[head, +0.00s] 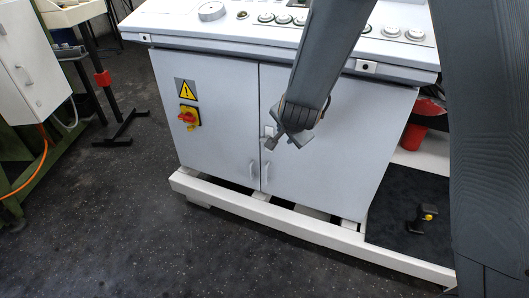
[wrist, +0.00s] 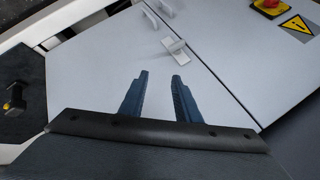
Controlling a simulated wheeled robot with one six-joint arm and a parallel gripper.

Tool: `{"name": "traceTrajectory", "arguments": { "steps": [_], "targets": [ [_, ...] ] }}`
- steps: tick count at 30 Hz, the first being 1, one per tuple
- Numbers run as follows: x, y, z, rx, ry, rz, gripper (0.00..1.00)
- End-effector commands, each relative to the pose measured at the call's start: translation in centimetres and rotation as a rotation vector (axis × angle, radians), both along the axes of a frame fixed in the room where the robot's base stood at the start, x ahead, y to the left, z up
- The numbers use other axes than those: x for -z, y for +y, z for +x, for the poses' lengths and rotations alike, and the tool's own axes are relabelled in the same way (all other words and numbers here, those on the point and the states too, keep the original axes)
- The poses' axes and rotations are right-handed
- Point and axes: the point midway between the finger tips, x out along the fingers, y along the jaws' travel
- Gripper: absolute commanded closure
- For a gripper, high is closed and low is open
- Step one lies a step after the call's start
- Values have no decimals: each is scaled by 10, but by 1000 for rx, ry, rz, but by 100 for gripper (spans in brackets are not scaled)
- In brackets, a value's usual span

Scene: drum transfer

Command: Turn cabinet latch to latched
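The grey cabinet (head: 225,115) has two doors meeting at a vertical seam. The small pale latch (wrist: 175,49) sits by this seam, above the two door handles. In the head view the latch (head: 268,130) is partly hidden by my gripper. Its exact turn angle is hard to tell. My gripper (head: 275,142) is in front of the doors at about latch height. In the wrist view my gripper (wrist: 160,76) is open, with two dark fingers apart and nothing between them. The latch lies beyond the fingertips, a little to the right, and looks apart from them.
A red and yellow rotary switch (head: 189,116) and a warning sign (head: 185,89) are on the left door. A pale base rail (head: 290,222) runs along the cabinet's foot. A dark mat (head: 400,225) holds a black and yellow object (head: 424,217). The floor in front is clear.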

Motion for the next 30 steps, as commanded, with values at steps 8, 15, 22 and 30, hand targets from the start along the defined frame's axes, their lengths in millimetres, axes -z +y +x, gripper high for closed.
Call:
{"name": "traceTrajectory", "arguments": {
  "steps": [8, 15, 22, 30],
  "targets": [
    [95, 68, 82, 402, -399, 253, 70],
    [144, 95, 81, 610, -729, 431, 70],
    [157, 102, 67, 667, -879, 504, 70],
    [156, 90, 95, 675, -894, 511, 70]
  ]
}}
